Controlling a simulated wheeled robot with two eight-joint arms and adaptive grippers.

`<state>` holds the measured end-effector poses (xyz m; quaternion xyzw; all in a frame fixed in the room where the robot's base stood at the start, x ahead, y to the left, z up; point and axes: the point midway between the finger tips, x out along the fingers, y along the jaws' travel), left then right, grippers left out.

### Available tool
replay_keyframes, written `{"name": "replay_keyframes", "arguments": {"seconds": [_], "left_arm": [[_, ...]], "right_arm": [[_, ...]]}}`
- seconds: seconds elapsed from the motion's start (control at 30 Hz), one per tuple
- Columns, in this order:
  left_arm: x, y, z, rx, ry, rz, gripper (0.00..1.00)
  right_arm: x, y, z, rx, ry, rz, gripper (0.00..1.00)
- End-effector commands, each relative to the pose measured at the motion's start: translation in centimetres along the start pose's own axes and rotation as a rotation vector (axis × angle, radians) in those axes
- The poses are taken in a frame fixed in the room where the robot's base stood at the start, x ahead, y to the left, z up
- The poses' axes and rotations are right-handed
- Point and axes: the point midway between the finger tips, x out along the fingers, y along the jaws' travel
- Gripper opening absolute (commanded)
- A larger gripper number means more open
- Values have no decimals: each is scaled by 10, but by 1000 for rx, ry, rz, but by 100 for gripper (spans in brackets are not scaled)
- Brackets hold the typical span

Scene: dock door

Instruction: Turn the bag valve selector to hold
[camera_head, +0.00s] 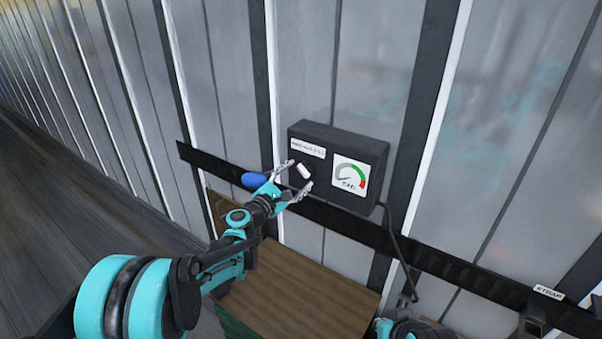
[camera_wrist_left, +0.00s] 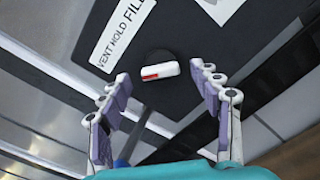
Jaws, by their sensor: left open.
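The bag valve selector is a small white bar knob with a red mark (camera_wrist_left: 160,72) on a round dark base, on the front of a dark box. The bar lies nearly level in the left wrist view. My left gripper (camera_head: 299,175) is open, with one finger on each side of the knob (camera_wrist_left: 160,78). I see a gap on both sides and no contact. My right gripper's fingers do not show.
The dark box (camera_head: 325,208) carries a gauge (camera_head: 350,176) with a green and red arc. It sits at a dark rail (camera_head: 470,278) on the ribbed wall. A cable (camera_head: 396,240) hangs at its right. A blue rounded object (camera_head: 254,180) and brown cartons (camera_head: 300,285) are nearby.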

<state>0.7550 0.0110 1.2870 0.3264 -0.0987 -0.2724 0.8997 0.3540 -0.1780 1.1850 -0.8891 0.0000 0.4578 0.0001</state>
Motion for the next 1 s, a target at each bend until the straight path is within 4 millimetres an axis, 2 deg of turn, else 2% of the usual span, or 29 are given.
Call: {"name": "replay_keyframes", "arguments": {"seconds": [0.1,0.2,0.47,0.5,0.67,0.7,1.0], "left_arm": [[15,-1,1,1,-1,-2,64],[22,0,1,1,-1,-1,64],[24,0,0,2,0,-1,64],[24,0,0,2,0,-1,61],[24,0,1,2,0,-1,19],[24,0,1,2,0,-1,14],[24,-1,0,23,-1,-1,14]], "right_arm": [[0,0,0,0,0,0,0],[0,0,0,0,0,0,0],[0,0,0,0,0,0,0],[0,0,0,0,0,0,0],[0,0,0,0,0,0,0],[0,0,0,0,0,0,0],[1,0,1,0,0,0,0]]}}
